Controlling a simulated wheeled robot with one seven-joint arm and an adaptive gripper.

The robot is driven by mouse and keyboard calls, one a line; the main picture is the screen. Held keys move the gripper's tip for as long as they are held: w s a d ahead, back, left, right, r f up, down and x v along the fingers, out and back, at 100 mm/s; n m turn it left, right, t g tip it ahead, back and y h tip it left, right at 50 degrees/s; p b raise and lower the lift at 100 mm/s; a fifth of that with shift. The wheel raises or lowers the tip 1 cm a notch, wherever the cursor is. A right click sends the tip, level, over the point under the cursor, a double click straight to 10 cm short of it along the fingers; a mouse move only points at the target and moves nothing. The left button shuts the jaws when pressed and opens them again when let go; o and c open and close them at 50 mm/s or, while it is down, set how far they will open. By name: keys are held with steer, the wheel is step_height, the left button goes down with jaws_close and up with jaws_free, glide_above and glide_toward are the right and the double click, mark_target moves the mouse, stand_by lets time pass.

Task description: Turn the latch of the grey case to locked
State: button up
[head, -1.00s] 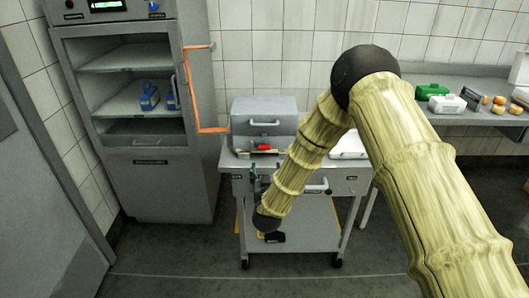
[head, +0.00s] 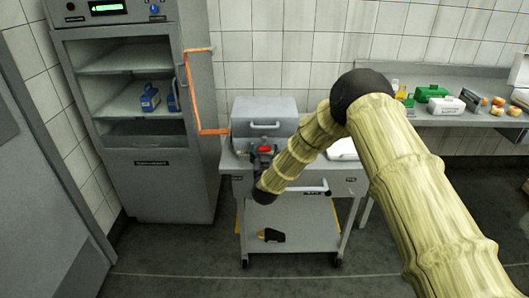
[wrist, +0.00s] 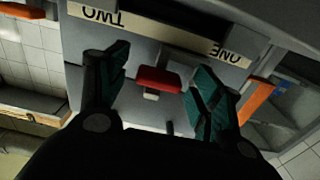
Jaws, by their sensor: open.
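The grey case (head: 264,106) sits on top of a grey cart and has a bar handle on its front. A red block (head: 264,148), which looks like the latch, shows low in front of it. In the wrist view the red block (wrist: 158,80) lies on a grey surface with a small pale piece beside it. My gripper (wrist: 158,92) is open, with one dark green finger on each side of the red block and a gap to each. I cannot tell how far the block is in depth. Whether the latch is turned is unclear.
The cart (head: 346,184) has a front bar handle and a lower shelf holding a dark and yellow item (head: 271,235). A side bench (head: 450,118) at right holds a green box (head: 432,92) and several small items.

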steer(key=shift+w, duration=0.1)
steer(key=c, duration=1)
steer(key=shift+c, duration=0.2)
steer(key=shift+b, duration=0.3)
steer(key=m+b, duration=0.1)
steer(key=m, duration=0.1)
steer(key=m+b, duration=0.1)
steer(key=b, duration=0.1)
steer(key=shift+f+m, duration=0.2)
steer(key=shift+m, duration=0.2)
steer(key=m+b, duration=0.5)
steer(key=shift+a+m, duration=0.1)
steer(key=shift+m, duration=0.2)
steer(key=m+b, duration=0.4)
steer(key=m, duration=0.1)
steer(key=shift+r+m+b, duration=0.15)
steer(key=shift+m+b, duration=0.6)
steer(key=shift+m, duration=0.15)
steer(key=shift+r+m+b, duration=0.15)
steer(key=shift+m+b, duration=0.55)
steer(key=shift+m, duration=0.2)
steer(key=shift+a, duration=0.1)
